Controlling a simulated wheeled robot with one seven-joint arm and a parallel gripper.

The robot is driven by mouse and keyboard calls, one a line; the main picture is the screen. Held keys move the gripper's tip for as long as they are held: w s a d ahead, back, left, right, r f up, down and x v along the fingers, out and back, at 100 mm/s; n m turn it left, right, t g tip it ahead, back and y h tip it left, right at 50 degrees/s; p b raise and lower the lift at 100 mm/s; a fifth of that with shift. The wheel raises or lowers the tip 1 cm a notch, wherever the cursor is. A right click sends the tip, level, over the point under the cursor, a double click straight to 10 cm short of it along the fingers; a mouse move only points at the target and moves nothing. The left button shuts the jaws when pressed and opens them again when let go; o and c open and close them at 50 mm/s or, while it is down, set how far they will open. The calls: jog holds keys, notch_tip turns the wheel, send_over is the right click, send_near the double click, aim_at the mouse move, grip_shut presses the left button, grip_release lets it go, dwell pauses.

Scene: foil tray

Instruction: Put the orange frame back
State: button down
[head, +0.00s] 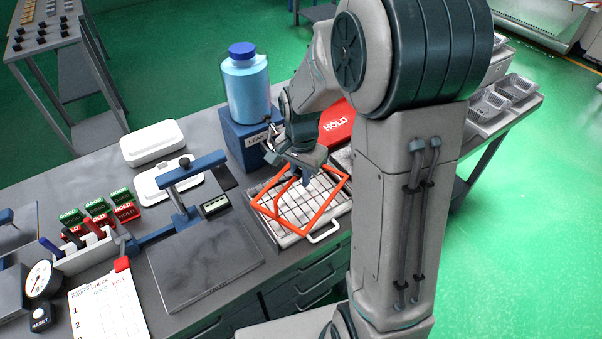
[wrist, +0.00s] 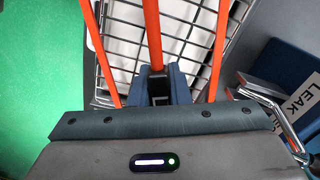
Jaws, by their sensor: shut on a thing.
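The orange frame (head: 327,218) is a thin open rectangle with a bar across it, in the head view. It shows tilted over a white tray with a wire grid (head: 300,213) on the bench. In the wrist view its orange bars (wrist: 152,32) run up from the gripper, over the grid (wrist: 122,40). My gripper (head: 306,180) is shut on the frame's middle bar; in the wrist view its blue fingers (wrist: 158,88) close around that bar. Whether the frame touches the grid cannot be told.
A blue box marked LEAK (head: 246,140) with a blue-capped jug (head: 246,88) stands behind the tray. A red HOLD sign (head: 337,122) is behind my arm. A grey plate with a blue clamp stand (head: 205,262) lies left of the tray. Foil trays (head: 516,87) sit far right.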

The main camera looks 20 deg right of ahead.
jog(key=c, duration=1.4)
grip_release()
jog(key=shift+o, duration=0.2)
notch_tip(320, 180, up, 12)
jog(key=shift+f, duration=0.1)
jog(key=s+n+t, duration=0.3)
jog(key=s+n, duration=0.6)
jog(key=s, duration=0.6)
jog(key=shift+s+d+r+n, duration=0.25)
jog(key=shift+s+r+n, duration=0.05)
jog(key=shift+s+r, duration=0.05)
jog(key=shift+s+f+n, duration=0.15)
jog(key=shift+s+n, duration=0.1)
jog(key=shift+n, duration=0.05)
jog(key=shift+c, duration=0.2)
